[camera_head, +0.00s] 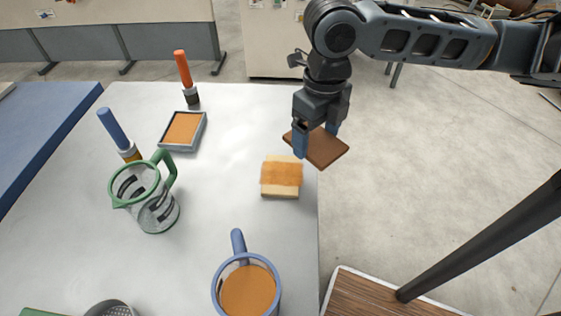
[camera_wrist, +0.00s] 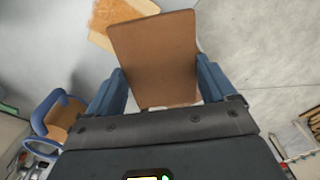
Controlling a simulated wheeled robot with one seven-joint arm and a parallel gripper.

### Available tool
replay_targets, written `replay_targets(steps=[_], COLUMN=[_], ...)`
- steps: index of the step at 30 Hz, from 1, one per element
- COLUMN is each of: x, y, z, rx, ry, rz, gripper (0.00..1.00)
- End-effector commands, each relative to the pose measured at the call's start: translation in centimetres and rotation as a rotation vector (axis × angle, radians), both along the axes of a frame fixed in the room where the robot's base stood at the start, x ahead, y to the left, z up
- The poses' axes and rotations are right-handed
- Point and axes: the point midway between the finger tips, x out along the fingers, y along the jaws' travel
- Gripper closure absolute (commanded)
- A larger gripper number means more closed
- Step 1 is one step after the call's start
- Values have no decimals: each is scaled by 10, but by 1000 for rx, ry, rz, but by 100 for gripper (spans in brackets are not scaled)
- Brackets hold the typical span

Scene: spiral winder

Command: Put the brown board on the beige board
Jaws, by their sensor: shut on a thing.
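My gripper (camera_head: 316,143) is shut on the brown board (camera_head: 328,149) and holds it in the air at the right edge of the table. In the wrist view the brown board (camera_wrist: 155,58) sits between the two blue fingers. The beige board (camera_head: 280,192) lies on the table near its right edge, below and left of my gripper, with an orange-brown patch across its top. In the wrist view the beige board (camera_wrist: 101,40) is partly hidden behind the brown board.
A blue mug (camera_head: 217,291) with brown contents stands in front of the beige board. A green-rimmed glass jug (camera_head: 158,212), a grey tray with an orange pad (camera_head: 183,128), and blue (camera_head: 113,128) and orange (camera_head: 183,70) handled tools stand to the left. The table around the beige board is clear.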

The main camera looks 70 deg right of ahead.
Motion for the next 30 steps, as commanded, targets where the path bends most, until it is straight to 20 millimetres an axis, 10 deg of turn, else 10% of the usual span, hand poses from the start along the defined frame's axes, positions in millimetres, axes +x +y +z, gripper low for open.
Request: replay_targets(steps=[10, 30], x=[53, 59], y=[31, 34], z=[-36, -81], rx=[2, -1], ry=[0, 0], rz=[0, -1], gripper=[46, 46])
